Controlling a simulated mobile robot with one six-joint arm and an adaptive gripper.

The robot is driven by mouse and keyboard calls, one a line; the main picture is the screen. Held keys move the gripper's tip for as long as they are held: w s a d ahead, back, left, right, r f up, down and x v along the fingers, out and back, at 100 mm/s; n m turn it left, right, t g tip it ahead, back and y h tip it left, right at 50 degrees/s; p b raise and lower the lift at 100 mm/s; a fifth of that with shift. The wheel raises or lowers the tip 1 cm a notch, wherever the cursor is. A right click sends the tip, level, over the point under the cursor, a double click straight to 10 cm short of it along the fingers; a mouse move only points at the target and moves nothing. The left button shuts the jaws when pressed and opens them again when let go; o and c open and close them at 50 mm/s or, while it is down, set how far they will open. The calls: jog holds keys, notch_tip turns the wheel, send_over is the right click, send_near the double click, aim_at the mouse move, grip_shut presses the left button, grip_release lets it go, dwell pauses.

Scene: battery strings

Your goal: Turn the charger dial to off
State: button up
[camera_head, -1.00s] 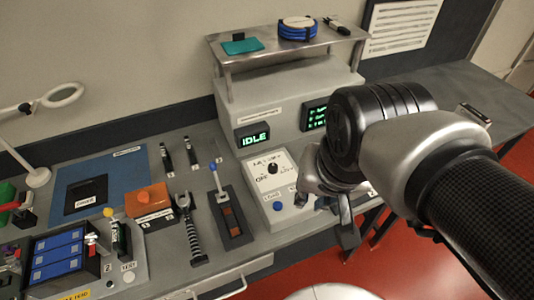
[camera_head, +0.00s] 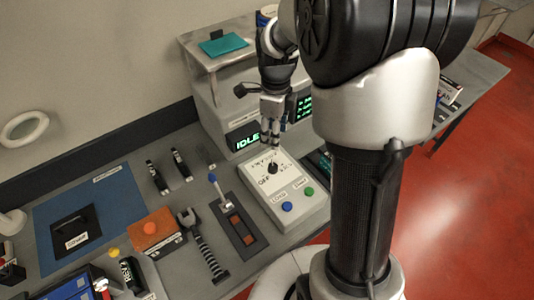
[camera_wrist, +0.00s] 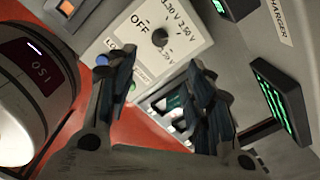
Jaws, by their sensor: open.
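The charger dial (camera_head: 272,168) is a small black knob on the white face of the charger panel (camera_head: 299,187). In the wrist view the dial (camera_wrist: 160,37) has OFF on one side and voltage marks around it; I cannot tell for sure which mark it points to. My gripper (camera_head: 270,140) points down above the dial, apart from it. The wrist view shows its two dark fingers (camera_wrist: 158,75) spread open with nothing between them. A blue button (camera_head: 287,206) and a green button (camera_head: 309,191) sit on the panel's lower part.
A green-lit display reading IDLE (camera_head: 246,141) stands behind the panel, under a raised shelf (camera_head: 196,55). A blue-knobbed lever (camera_head: 212,178), a wrench-like tool (camera_head: 205,248) and an orange block (camera_head: 151,229) lie to the left. My arm covers the right side.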

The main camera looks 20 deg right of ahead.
aim_at(273, 166)
notch_tip(273, 166, down, 15)
jog(key=b, duration=0.3)
jog(key=shift+f, duration=0.15)
jog(key=shift+c, duration=0.2)
jog(key=c, duration=1.1)
